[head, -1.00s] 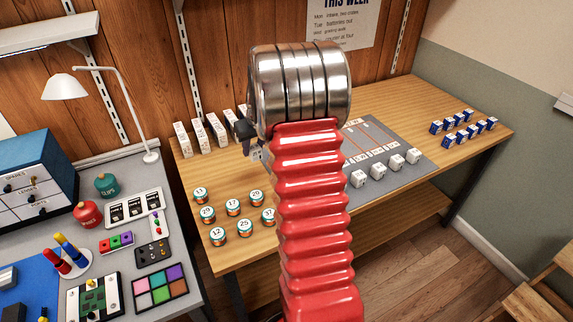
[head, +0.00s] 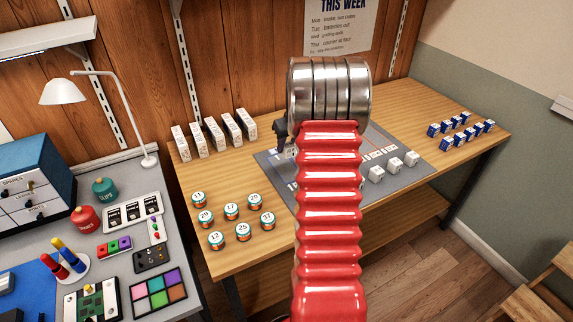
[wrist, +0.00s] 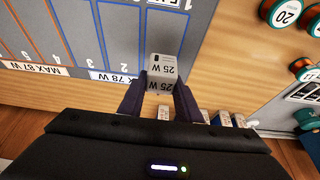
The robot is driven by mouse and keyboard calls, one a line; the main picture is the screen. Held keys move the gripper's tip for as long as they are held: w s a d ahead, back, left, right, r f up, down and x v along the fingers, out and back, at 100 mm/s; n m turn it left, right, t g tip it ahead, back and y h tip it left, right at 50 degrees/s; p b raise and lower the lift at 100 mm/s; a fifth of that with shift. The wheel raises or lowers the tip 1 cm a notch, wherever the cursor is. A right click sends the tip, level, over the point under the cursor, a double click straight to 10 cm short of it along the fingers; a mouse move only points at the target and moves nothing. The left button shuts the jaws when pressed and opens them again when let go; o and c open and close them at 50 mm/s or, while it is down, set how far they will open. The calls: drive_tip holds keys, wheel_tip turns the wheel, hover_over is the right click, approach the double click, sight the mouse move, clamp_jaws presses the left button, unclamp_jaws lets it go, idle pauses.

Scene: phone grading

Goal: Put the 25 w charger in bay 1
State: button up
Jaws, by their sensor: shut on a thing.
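The 25 W charger (wrist: 161,68) is a small pale block marked "25 W", seen in the wrist view. My gripper (wrist: 159,80) is shut on it, with a dark finger on each side. The charger is over the end of the bay marked 1 (wrist: 170,24) on the grey mat, at the edge nearest the white boxes. I cannot tell how far above the mat it is. In the head view, my red arm hides much of the mat (head: 268,158) and most of my gripper.
Several white boxes (head: 216,134) stand at the table's back left. Several numbered round tins (head: 231,211) sit at the front left. White cubes (head: 394,166) stand on the mat's front right, and blue-and-white boxes (head: 461,130) at the table's right end.

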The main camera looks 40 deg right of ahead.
drive_tip(key=shift+f, duration=2.1)
drive_tip(key=shift+f, duration=1.9)
drive_tip(key=o, duration=1.1)
drive_tip(key=shift+f, duration=0.1)
drive_tip(key=v, duration=1.2)
